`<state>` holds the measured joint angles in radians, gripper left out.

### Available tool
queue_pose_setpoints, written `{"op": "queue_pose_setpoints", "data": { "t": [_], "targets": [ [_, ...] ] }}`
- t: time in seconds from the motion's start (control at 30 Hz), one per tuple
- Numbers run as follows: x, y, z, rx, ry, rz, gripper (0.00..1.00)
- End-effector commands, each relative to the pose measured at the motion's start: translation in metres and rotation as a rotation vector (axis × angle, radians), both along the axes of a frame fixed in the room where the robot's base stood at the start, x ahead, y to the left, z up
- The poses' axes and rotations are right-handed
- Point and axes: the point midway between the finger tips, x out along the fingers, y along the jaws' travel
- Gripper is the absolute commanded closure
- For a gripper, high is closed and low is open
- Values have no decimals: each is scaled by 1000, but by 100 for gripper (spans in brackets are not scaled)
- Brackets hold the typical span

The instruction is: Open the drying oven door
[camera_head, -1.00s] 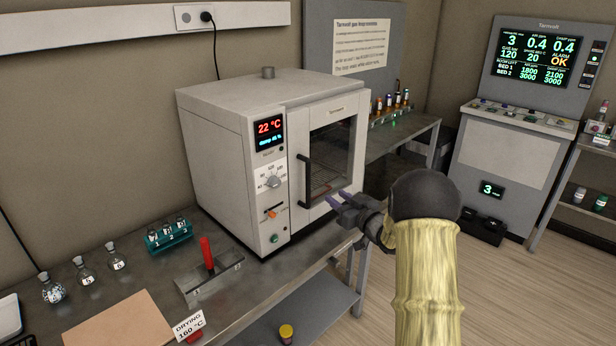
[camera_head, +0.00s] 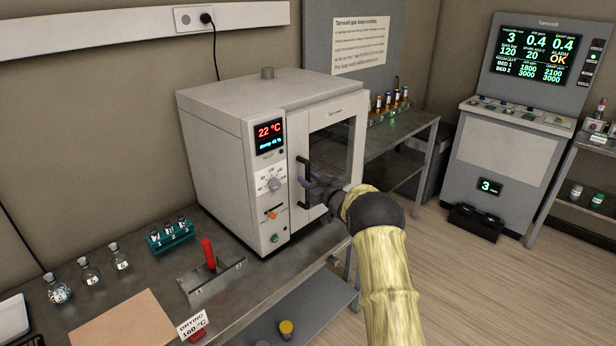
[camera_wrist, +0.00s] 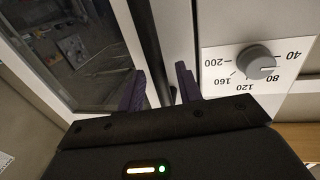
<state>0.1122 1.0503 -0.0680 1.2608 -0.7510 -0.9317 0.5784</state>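The drying oven (camera_head: 218,120) is a pale box on the bench, with a windowed door (camera_head: 343,148) that looks closed. Its black vertical handle (camera_head: 303,164) is on the door's left side; my gripper hides its middle. My gripper (camera_head: 308,181) is at the handle, coming from the front right. In the wrist view, its two purple fingers (camera_wrist: 161,88) are apart, with the dark handle bar (camera_wrist: 148,40) running between them. A gap shows beside the bar, so the fingers look open around it. Whether either finger touches it is unclear.
The oven's control panel with a dial (camera_head: 274,184) is just left of the handle; its display reads 22 °C. A metal holder with a red handle (camera_head: 209,254) and a teal vial rack (camera_head: 170,236) stand on the bench left of the oven.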

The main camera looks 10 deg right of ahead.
Motion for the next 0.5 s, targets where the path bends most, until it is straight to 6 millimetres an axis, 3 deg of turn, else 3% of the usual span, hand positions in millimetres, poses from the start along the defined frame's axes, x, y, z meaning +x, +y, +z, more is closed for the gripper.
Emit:
{"op": "queue_pose_setpoints", "data": {
  "t": [0.2, 0.47, 0.5],
  "targets": [
    [12, 5, 1, 0, -1, -1, 65],
    [12, 4, 0, 0, 0, -3, 65],
    [12, 4, 0, 0, 0, -3, 69]
  ]
}}
